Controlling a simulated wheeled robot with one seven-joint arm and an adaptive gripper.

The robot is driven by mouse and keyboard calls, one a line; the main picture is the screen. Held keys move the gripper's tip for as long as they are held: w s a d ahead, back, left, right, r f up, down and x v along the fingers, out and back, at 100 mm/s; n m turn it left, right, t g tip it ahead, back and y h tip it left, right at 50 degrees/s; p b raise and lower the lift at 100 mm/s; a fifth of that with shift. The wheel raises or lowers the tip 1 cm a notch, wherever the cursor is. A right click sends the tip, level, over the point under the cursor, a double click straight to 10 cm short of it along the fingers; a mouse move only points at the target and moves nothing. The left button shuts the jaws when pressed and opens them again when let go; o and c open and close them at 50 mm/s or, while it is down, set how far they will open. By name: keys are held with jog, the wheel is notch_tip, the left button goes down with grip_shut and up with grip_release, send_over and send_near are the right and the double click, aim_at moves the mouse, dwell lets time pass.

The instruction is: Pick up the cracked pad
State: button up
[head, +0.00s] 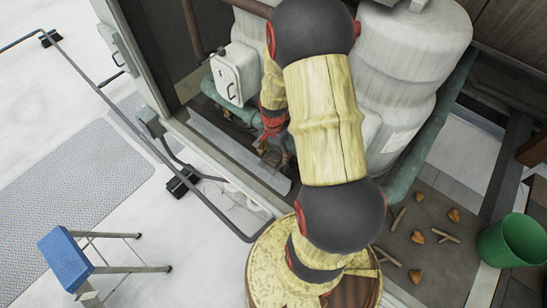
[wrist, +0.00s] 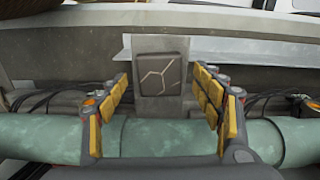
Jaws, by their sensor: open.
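The cracked pad (wrist: 162,74) is a dark square with pale crack lines. In the wrist view it sits on a grey upright plate (wrist: 152,112), ahead of my gripper and between the lines of its fingers. My gripper (wrist: 162,95) is open, with yellow-padded fingers to the left and right of the pad and nothing held. In the head view my gripper (head: 272,150) is low beside the white tank, partly hidden by my arm. I cannot make out the pad in the head view.
A green pipe (wrist: 60,139) runs across below my fingers, with dark cables behind it. A metal ledge (wrist: 240,50) lies behind the pad. A white tank (head: 415,60), a green bucket (head: 507,241) and a blue-topped step stool (head: 66,258) stand around.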

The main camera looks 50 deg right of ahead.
jog(key=shift+f, duration=0.45)
jog(key=shift+c, duration=0.6)
jog(key=c, duration=1.1)
jog(key=shift+c, duration=0.3)
